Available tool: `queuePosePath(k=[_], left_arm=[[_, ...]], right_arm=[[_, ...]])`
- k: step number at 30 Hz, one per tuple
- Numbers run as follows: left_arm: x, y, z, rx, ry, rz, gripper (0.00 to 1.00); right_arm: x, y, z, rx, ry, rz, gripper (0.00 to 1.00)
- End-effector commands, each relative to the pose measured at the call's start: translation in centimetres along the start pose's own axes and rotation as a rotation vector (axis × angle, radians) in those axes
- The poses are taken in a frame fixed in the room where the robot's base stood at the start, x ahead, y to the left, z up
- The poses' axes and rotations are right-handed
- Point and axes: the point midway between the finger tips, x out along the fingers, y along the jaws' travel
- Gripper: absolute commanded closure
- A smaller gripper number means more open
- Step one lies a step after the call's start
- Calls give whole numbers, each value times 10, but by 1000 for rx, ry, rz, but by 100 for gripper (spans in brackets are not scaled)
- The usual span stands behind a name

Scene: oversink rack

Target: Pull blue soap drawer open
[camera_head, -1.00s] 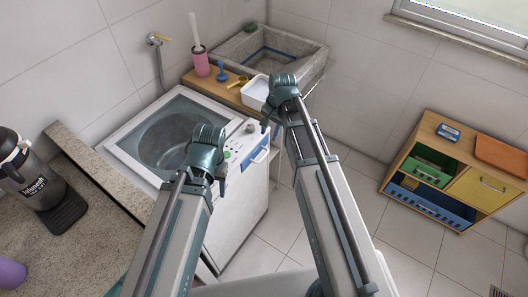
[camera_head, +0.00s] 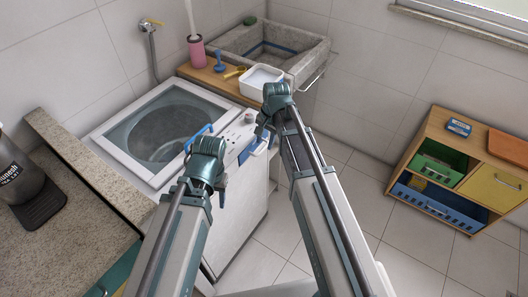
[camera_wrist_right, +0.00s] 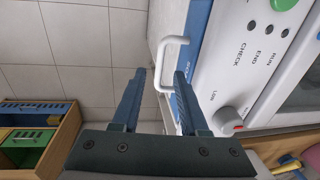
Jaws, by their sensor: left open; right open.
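The blue soap drawer (camera_head: 260,148) is set in the upper front of the white washing machine (camera_head: 234,210), partly hidden by my right arm. In the right wrist view the blue drawer front (camera_wrist_right: 196,25) carries a white bar handle (camera_wrist_right: 163,65). My right gripper (camera_wrist_right: 160,78) is open, with its two blue fingers on either side of the handle; I cannot tell if they touch it. In the head view the right gripper (camera_head: 264,128) is over the machine's front edge. My left gripper (camera_head: 190,150) is open over the washer's front, left of the drawer; its fingertips are mostly hidden.
The washer's glass lid (camera_head: 160,130) is closed. The control panel has a grey knob (camera_wrist_right: 228,120) beside the drawer. A white tray (camera_head: 262,82) stands on the wooden shelf behind. A wooden cabinet (camera_head: 461,170) stands right. The tiled floor between is clear.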

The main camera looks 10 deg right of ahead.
Motion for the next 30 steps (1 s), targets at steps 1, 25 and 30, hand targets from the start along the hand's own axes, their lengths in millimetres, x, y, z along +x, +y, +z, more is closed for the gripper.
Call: queuePosePath(k=[1, 25, 30], left_arm=[[14, 1, -1, 0, 0, 0, 50], [25, 2, -2, 0, 0, 0, 50], [25, 2, -2, 0, 0, 0, 50]], right_arm=[[14, 1, 0, 0, 0, 0, 56], [26, 0, 0, 0, 0, 0, 100], [26, 0, 0, 0, 0, 0, 100]])
